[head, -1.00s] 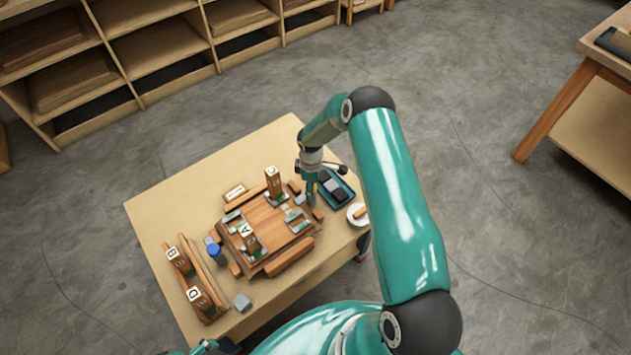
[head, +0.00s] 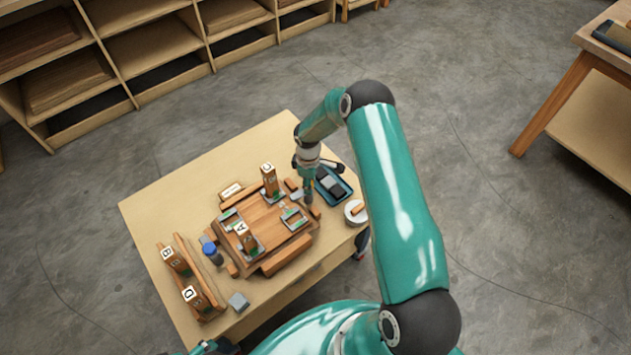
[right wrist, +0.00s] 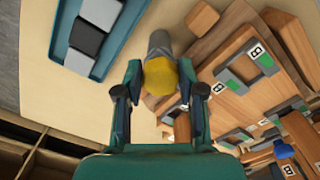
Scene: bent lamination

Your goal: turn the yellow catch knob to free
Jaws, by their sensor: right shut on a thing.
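The yellow catch knob (right wrist: 172,76) shows in the right wrist view with a grey rounded piece (right wrist: 160,44) just beyond it. My right gripper (right wrist: 165,92) is shut on the knob, one finger on each side. In the head view my right gripper (head: 309,198) points down at the right side of the wooden fixture (head: 268,228), and the knob is too small to make out there. How far the knob is turned is not clear. My left gripper is not clearly seen in either view.
A teal tray (head: 345,196) with grey and black blocks and a white round dish (head: 355,219) lie right of the gripper. Lettered upright blocks stand on the fixture and on a wooden rack (head: 210,280) at left. A blue-capped bottle (head: 210,250) stands between. The table's far left is bare.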

